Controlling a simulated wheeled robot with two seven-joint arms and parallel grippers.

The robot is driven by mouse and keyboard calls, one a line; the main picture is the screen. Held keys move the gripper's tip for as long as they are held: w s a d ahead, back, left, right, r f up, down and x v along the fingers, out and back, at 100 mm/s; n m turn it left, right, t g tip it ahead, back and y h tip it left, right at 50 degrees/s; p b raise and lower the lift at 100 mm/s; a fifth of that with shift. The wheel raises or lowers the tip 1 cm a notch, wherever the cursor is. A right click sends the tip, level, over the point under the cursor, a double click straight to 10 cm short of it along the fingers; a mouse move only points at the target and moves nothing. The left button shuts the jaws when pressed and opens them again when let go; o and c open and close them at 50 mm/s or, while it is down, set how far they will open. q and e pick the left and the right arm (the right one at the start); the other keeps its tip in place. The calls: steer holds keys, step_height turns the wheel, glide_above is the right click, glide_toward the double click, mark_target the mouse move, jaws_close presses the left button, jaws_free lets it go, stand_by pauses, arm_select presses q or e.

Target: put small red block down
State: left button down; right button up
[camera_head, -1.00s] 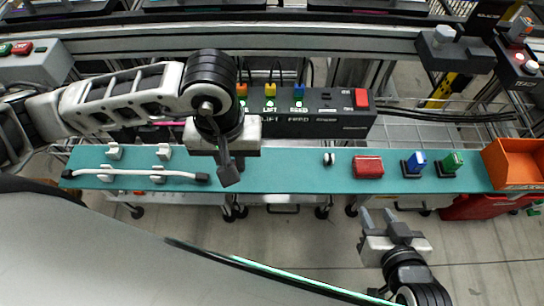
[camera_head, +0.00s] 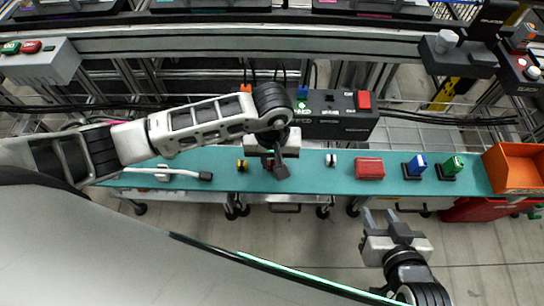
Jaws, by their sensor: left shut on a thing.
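My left gripper (camera_head: 275,170) reaches down over the middle of the teal board (camera_head: 310,178), shut on a small red block (camera_head: 268,163). Only a bit of the block shows, as the gripper and wrist cover most of it. I cannot tell whether it touches the board. My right gripper (camera_head: 379,216) is in front of the board, over the floor, with its fingers apart and nothing between them.
A small yellow-and-black part (camera_head: 243,165) is left of my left gripper, a small white-and-black part (camera_head: 330,160) right of it. Further right are a red box (camera_head: 369,168), a blue switch (camera_head: 416,164), a green switch (camera_head: 451,166) and an orange bin (camera_head: 518,170).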

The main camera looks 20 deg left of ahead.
mark_target(272, 164)
arm_select(q)
steer(key=shift+f, duration=0.1)
steer(key=shift+f+b, duration=0.15)
steer(key=shift+b, duration=0.15)
steer(key=c, duration=1.3)
jaws_free()
step_height(272, 164, up, 13)
steer(key=shift+f, duration=0.2)
